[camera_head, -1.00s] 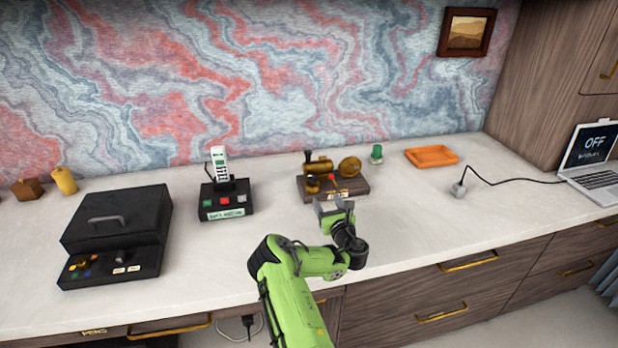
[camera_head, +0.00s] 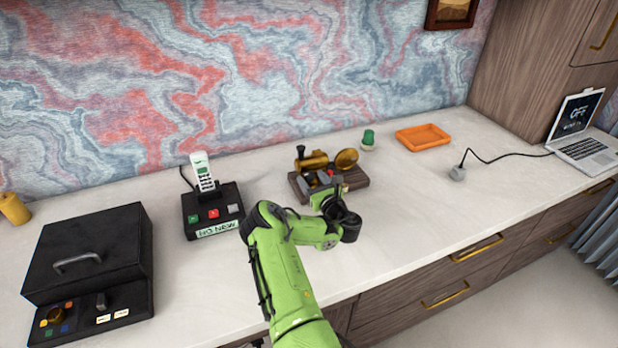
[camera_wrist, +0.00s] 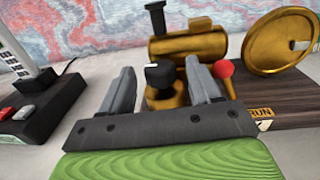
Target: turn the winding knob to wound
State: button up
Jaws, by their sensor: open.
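A brass model engine (camera_head: 315,161) stands on a dark wooden base (camera_head: 355,179) at the back of the desk. In the wrist view a black knob (camera_wrist: 158,76) with a pale mark sits on a brass post in front of the boiler (camera_wrist: 190,46). I take it to be the winding knob. My gripper (camera_wrist: 161,68) is open, with one finger on each side of the knob; contact is not clear. In the head view my gripper (camera_head: 325,178) is at the engine's front and hides part of it, including the knob.
A red-tipped lever (camera_wrist: 224,69) stands close to the right finger, with a brass flywheel (camera_wrist: 278,42) and a RUN label (camera_wrist: 262,112) further right. A phone on a black base (camera_head: 212,212) is to the left.

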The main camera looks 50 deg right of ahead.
jog(key=shift+c, duration=0.4)
jog(key=c, duration=1)
